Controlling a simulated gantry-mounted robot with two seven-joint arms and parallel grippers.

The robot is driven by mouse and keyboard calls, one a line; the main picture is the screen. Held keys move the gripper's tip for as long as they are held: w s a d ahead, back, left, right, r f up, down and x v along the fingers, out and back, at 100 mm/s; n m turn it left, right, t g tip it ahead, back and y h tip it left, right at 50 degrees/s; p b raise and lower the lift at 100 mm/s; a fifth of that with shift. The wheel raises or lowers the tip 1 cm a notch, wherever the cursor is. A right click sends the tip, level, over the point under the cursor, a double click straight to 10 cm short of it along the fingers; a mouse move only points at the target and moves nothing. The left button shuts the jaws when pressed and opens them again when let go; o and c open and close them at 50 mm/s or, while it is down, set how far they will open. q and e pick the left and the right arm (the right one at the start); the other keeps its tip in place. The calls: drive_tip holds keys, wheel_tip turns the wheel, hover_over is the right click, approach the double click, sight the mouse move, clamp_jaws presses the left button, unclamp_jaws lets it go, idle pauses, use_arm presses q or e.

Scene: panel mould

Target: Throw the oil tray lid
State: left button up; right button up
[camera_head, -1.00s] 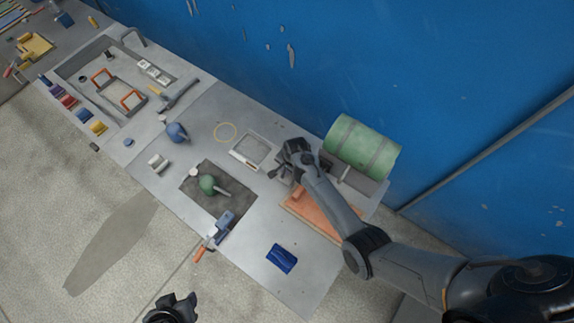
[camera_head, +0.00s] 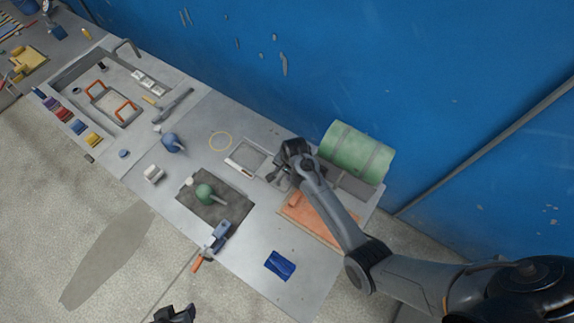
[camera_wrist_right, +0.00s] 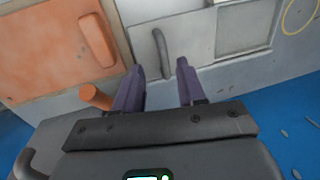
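A grey plate with an upright bar handle, which looks like the oil tray lid (camera_wrist_right: 190,45), lies on the bench in the right wrist view. It sits between an orange board and a shallow square tray (camera_wrist_right: 244,27). The tray also shows in the head view (camera_head: 247,158). My right gripper (camera_wrist_right: 160,68) is open and empty, with two purple fingers apart and the handle just beyond the gap between their tips. In the head view my right gripper (camera_head: 281,180) largely hides the plate. My left gripper (camera_head: 175,314) is at the bottom edge, away from the bench; its fingers are unclear.
The orange board (camera_head: 312,215) with a handle lies under the arm. A blue block (camera_head: 280,265) is near the front. A clamp with an orange handle (camera_head: 197,264) juts over the bench edge.

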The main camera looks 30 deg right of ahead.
drive_tip(key=r, duration=0.3)
drive_tip(key=s+r, duration=0.1)
drive_tip(key=r, duration=0.1)
drive_tip(key=shift+d+r, duration=0.25)
idle(0.4)
drive_tip(key=s+r+n+p, duration=0.1)
drive_tip(key=s+r+n, duration=0.4)
drive_tip(key=s, duration=0.3)
drive_tip(key=s+r+n+t+p, duration=0.1)
drive_tip(key=s+r+n+p, duration=0.1)
drive_tip(key=s+r+n, duration=0.3)
drive_tip(key=s+r+n+p, duration=0.2)
drive_tip(key=s+r+n, duration=0.3)
drive_tip(key=s, duration=0.7)
drive_tip(key=shift+s+a+r+t+h, duration=0.15)
drive_tip(key=shift+a+r+t+h, duration=0.15)
drive_tip(key=shift+a+h, duration=0.1)
